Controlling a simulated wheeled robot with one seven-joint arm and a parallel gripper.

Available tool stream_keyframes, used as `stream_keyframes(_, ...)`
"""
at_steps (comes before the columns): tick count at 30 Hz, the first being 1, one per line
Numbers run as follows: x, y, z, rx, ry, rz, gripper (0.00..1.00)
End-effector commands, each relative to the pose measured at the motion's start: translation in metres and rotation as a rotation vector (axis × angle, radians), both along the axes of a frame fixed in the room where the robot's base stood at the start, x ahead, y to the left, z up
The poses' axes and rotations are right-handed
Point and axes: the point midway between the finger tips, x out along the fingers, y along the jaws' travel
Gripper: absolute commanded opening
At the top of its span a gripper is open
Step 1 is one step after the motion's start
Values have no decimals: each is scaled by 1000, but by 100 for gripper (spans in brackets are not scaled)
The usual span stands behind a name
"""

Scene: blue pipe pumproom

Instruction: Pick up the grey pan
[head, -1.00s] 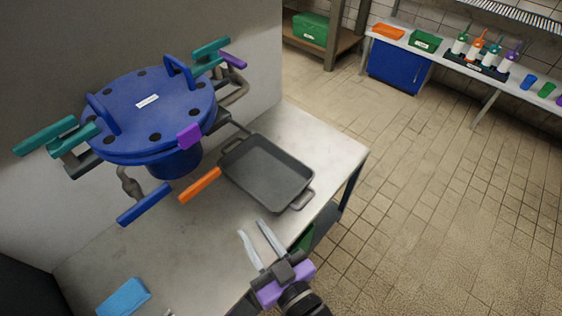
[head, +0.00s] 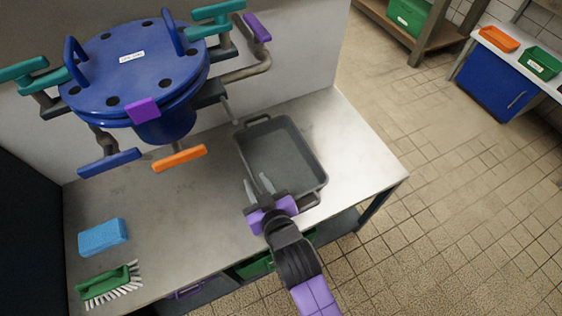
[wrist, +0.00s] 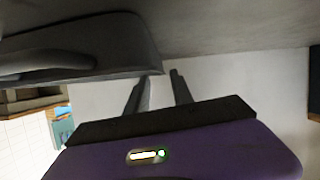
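The grey pan (head: 278,160) is a square pan with a loop handle on its far side and one on its near side. It lies flat on the metal table (head: 200,205). My gripper (head: 259,182) is at the pan's near left edge in the head view, its fingers spread apart with a gap between them. In the wrist view the fingers (wrist: 160,85) are also apart with nothing between them. A dark grey rounded shape, likely the pan's side and handle (wrist: 85,48), fills the upper left there. I cannot tell whether the fingers touch the pan.
A blue flanged vessel (head: 135,65) with teal, purple, orange and blue handles stands behind and left of the pan. A blue sponge (head: 103,237) and a green brush (head: 108,284) lie at the table's left. The table between sponge and pan is clear.

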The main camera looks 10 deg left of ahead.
Motion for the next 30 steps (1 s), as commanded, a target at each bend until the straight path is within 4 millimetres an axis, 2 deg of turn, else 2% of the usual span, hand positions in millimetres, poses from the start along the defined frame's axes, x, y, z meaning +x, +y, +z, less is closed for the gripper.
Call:
stream_keyframes(13, 44, 27, -23, 0, -3, 1, 28)
stream_keyframes(23, 49, 31, -25, 2, -1, 0, 28)
stream_keyframes(28, 49, 30, -25, 2, -1, 0, 0)
stream_keyframes(30, 49, 30, -25, 2, -1, 0, 0)
